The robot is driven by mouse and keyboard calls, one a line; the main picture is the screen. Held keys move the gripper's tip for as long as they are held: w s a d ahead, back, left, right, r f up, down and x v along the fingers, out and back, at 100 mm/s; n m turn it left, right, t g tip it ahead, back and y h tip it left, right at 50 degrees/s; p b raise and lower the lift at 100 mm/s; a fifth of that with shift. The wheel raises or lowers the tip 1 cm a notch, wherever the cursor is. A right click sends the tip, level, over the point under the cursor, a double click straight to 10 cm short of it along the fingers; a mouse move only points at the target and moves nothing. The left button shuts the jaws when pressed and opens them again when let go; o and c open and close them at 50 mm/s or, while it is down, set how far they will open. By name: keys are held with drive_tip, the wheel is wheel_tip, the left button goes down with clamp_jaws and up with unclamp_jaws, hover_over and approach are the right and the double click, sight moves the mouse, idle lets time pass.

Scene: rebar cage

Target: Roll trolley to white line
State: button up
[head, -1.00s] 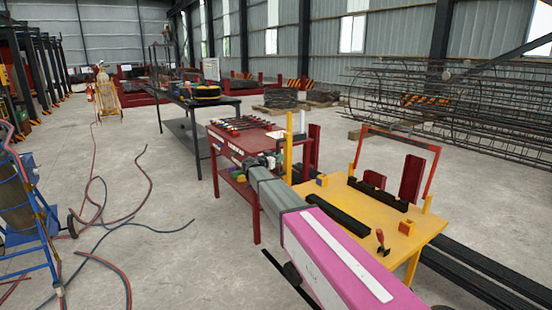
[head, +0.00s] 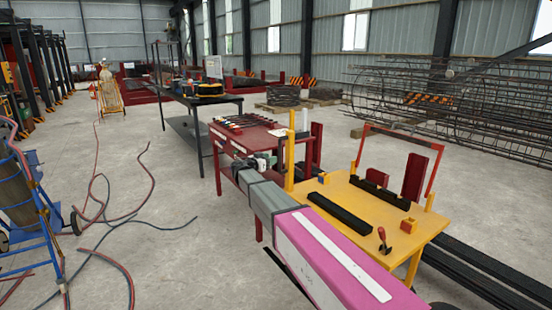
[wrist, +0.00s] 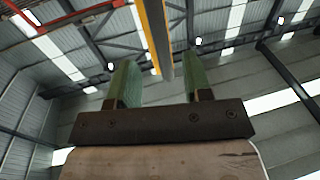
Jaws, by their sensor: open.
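A yellow flat-topped trolley (head: 345,198) with yellow corner posts stands right of my arm in the head view. A red frame (head: 402,135) rises at its far side. The trolley's wheels are not clearly seen. No white line is visible on the floor.
A red table (head: 243,136) with tools stands close behind my gripper. A blue cylinder cart (head: 40,215) and loose hoses (head: 105,215) are at left. Black bars lie on the trolley, and long dark bars (head: 490,272) lie at right. The floor between hoses and red table is clear.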

drive_tip(key=shift+v, duration=1.75)
drive_tip(key=s+d+f+n+g+y, duration=0.2)
drive_tip(key=s+d+f+g, duration=0.2)
drive_tip(key=s+d+f, duration=0.5)
drive_tip(key=s+d+f+n+g+y, duration=0.2)
drive_tip(key=s+d+f+g, duration=0.4)
drive_tip(key=d, duration=0.5)
drive_tip(key=s+d+f+n+g+y, duration=0.1)
drive_tip(key=s+d+f+y, duration=0.1)
drive_tip(key=s, duration=0.5)
drive_tip(key=s+d+f+n+g+y, duration=0.1)
drive_tip(key=s+d+f+n+y, duration=0.1)
drive_tip(key=s+f+y, duration=0.2)
drive_tip(key=s+d+f+n+y, duration=0.2)
drive_tip(key=s+f, duration=0.3)
drive_tip(key=s, duration=0.5)
drive_tip(key=shift+s+d+f+g+y, duration=0.2)
drive_tip(key=shift+s+d+g+y, duration=0.15)
drive_tip(key=shift+d+g+y, duration=0.05)
drive_tip(key=shift+d, duration=0.1)
